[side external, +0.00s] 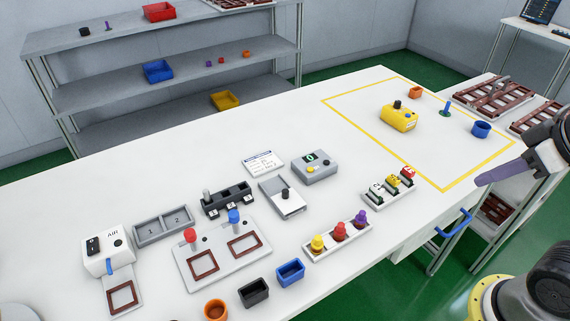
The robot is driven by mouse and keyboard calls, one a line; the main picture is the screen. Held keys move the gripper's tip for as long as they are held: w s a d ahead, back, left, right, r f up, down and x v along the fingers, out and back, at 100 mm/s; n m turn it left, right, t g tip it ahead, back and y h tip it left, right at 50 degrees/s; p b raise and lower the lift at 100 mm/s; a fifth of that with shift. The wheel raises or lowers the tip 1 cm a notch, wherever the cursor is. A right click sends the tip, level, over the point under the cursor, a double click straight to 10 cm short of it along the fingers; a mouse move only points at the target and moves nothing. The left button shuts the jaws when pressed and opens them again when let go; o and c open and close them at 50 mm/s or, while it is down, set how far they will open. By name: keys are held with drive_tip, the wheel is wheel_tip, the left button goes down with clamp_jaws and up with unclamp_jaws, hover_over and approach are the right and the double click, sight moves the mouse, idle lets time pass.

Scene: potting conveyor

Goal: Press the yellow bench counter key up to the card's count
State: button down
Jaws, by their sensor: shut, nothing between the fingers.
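The bench counter (322,174) is a grey box on the white bench, right of the middle. Its small dark display (310,158) shows a green digit that looks like 0. The yellow key (311,170) is a small round button on its top, and a blue button (324,164) sits beside it. The white card (263,163) lies flat left of the counter; its writing is too small to read. My gripper (481,181) is at the right edge of the bench, shut and empty, well apart from the counter.
A grey slide box (281,200), a rack of numbered blocks (389,190) and a tray of coloured pegs (338,240) stand near the counter. A yellow box (398,118) sits inside yellow floor-style tape. The bench between counter and taped area is clear.

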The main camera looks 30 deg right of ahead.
drive_tip(key=w+a+r+m+t+y, duration=0.15)
drive_tip(key=w+a+r+t, duration=0.25)
drive_tip(key=w+r, duration=0.45)
drive_tip(key=m, duration=0.7)
hover_over(310, 169)
drive_tip(key=s, duration=0.1)
wheel_tip(310, 169, down, 16)
drive_tip(key=shift+f+n+g+h, duration=0.25)
drive_tip(key=shift+g+h, duration=0.1)
drive_tip(key=shift+g, duration=0.15)
drive_tip(key=shift+s+f, duration=0.1)
drive_tip(key=shift+f, duration=4.3)
